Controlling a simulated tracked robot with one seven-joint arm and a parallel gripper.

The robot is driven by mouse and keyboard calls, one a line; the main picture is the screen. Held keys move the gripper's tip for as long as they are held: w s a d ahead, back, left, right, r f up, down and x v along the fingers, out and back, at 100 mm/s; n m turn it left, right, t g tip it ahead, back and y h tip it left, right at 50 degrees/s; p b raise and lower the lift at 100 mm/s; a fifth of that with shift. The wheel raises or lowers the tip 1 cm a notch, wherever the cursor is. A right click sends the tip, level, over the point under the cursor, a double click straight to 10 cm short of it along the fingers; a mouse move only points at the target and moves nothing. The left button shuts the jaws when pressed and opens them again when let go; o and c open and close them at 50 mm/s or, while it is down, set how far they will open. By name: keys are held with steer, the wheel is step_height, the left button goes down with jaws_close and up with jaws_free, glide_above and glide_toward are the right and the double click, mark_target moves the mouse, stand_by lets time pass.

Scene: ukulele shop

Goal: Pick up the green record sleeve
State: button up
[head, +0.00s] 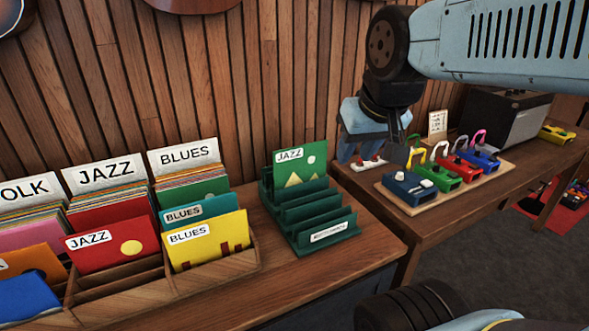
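A green record sleeve (301,165) with a JAZZ label and a pale yellow mountain picture stands upright in the back slot of a dark green rack (325,233). The rack's front slots look empty. Another plain green sleeve edge (194,190) shows in the wooden record bin, behind a teal BLUES sleeve (188,211). My gripper (370,155) hangs fingers down to the right of the rack, apart from the JAZZ sleeve. Its fingers look spread, with nothing held between them.
The wooden bin (215,269) holds several sleeves, including red JAZZ (113,244) and yellow BLUES (207,240). Coloured pedals sit on a wooden board (455,193) on the right table, near an amplifier (502,122). Bare tabletop lies in front of the green rack.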

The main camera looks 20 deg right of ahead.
steer(key=w+r+m+g+h, duration=0.25)
steer(key=w+m, duration=0.55)
steer(key=w, duration=0.7)
steer(key=m+g+h, duration=0.2)
steer(key=m, duration=0.5)
glide_toward(303, 153)
steer(key=shift+m, duration=0.3)
steer(key=x, duration=1)
steer(key=shift+w+r, duration=0.1)
steer(key=shift+w, duration=0.1)
steer(key=shift+f, duration=0.25)
steer(key=shift+c, duration=0.4)
jaws_close()
